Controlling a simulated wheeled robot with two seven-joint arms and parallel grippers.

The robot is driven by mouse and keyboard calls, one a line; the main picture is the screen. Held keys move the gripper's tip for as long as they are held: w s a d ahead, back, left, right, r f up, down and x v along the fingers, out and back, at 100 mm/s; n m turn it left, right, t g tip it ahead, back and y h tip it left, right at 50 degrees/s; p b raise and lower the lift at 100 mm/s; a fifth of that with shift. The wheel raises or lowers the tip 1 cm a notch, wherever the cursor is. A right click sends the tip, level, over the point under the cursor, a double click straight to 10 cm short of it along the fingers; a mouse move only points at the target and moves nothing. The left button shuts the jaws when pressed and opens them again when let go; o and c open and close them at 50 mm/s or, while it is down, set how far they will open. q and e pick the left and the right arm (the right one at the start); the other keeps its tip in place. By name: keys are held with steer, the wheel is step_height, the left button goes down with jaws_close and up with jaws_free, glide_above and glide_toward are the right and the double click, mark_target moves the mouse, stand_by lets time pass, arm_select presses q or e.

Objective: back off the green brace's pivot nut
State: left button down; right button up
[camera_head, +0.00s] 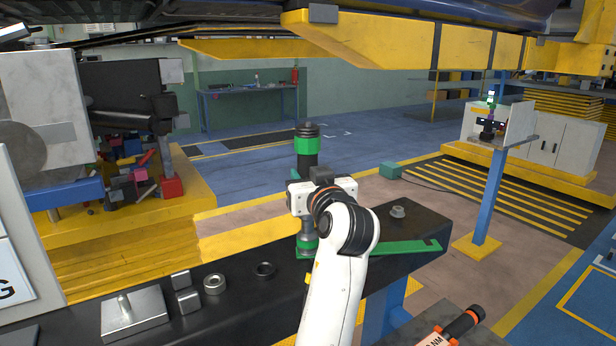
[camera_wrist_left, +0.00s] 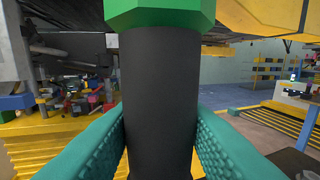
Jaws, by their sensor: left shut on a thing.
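The green brace (camera_head: 390,248) lies along the dark beam, its left end under an upright tool (camera_head: 307,145) with a black body and a green collar. The tool's lower end (camera_head: 306,238) stands over the brace's left end, where the pivot nut is hidden from view. I cannot tell whether it is seated on the nut. My left gripper (camera_head: 315,188) is shut around the tool. In the left wrist view its teal fingers (camera_wrist_left: 160,135) press both sides of the black body (camera_wrist_left: 160,80), below the green collar (camera_wrist_left: 160,12). My right gripper is not in view.
A loose nut (camera_head: 397,211) sits on the beam's far right part. Rings (camera_head: 214,284) (camera_head: 265,269) and metal blocks (camera_head: 134,312) lie along the left part. An orange and black tool (camera_head: 455,329) lies at the lower right. Yellow structure (camera_head: 380,40) hangs overhead.

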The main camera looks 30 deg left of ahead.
mark_target(310, 157)
arm_select(q)
steer(key=shift+f+b, duration=0.3)
steer(key=shift+b, duration=0.15)
stand_by(1.9)
steer(key=shift+f, duration=0.35)
stand_by(0.7)
steer(key=shift+r, duration=0.4)
stand_by(0.9)
steer(key=shift+r+p, duration=2)
steer(key=shift+r, duration=0.65)
steer(key=shift+f, duration=0.1)
